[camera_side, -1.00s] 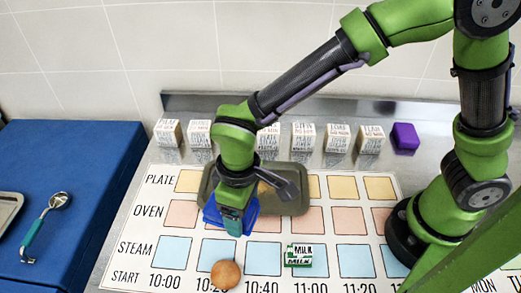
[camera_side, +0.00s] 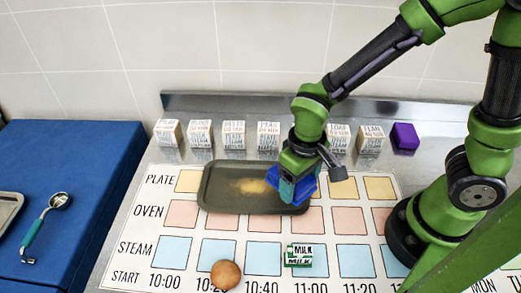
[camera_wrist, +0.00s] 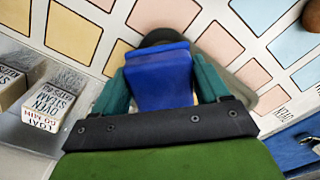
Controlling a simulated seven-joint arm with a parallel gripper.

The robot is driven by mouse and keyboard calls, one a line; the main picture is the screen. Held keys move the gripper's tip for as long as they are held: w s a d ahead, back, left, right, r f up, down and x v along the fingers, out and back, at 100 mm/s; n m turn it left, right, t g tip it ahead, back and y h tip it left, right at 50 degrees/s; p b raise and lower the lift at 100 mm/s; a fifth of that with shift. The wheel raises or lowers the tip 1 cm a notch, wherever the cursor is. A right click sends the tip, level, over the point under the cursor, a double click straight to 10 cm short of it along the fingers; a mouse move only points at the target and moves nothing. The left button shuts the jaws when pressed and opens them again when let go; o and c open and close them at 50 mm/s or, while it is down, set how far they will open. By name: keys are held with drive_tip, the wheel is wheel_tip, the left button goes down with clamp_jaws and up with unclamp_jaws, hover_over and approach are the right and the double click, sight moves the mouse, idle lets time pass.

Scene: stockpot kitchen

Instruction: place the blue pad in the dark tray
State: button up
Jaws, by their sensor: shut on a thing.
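The blue pad (camera_wrist: 158,78) is between the two teal fingers of my gripper (camera_wrist: 160,85) in the wrist view. In the side view the pad (camera_side: 305,186) shows behind and beside my gripper (camera_side: 287,200), which is shut on it. The dark tray (camera_side: 215,198) lies on the printed chart, with a pale smear on its floor. My gripper and the pad are over the tray's right end. I cannot tell whether the pad touches the tray. In the wrist view the pad and my gripper hide most of the tray.
Several white labelled blocks (camera_side: 234,135) and a purple block (camera_side: 404,137) stand along the back.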

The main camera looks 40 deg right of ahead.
hover_over(261, 193)
drive_tip(key=shift+s+d+f, duration=0.2)
drive_tip(key=shift+s+f, duration=0.15)
drive_tip(key=shift+f, duration=0.05)
drive_tip(key=shift+w+a+f, duration=0.1)
drive_tip(key=shift+w+f, duration=0.1)
drive_tip(key=shift+f, duration=0.7)
drive_tip(key=shift+w+a+f, duration=0.1)
drive_tip(key=shift+w+f, duration=0.1)
drive_tip(key=shift+f, duration=0.7)
drive_tip(key=shift+f, duration=0.15)
drive_tip(key=o, duration=0.8)
